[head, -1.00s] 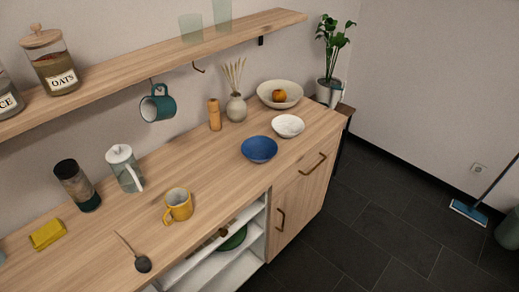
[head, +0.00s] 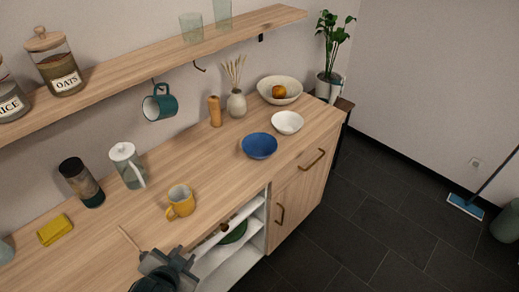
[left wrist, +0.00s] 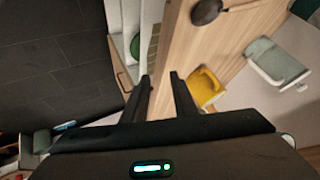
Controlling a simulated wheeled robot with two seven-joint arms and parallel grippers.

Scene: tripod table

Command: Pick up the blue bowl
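The blue bowl (head: 259,146) sits upright and empty on the wooden counter (head: 215,165), near its front edge. I do not see it in the left wrist view. My left gripper (head: 166,260) is at the bottom of the head view, over the counter's front edge, well to the left of the bowl and nearer to me. In the left wrist view its two fingers (left wrist: 160,78) stand apart with nothing between them. My right gripper is in neither view.
A yellow mug (head: 180,201) stands between my left gripper and the bowl. A white bowl (head: 287,122) is just behind and right of the blue one. A shelf (head: 150,66) with a hanging teal mug (head: 160,104) runs above.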

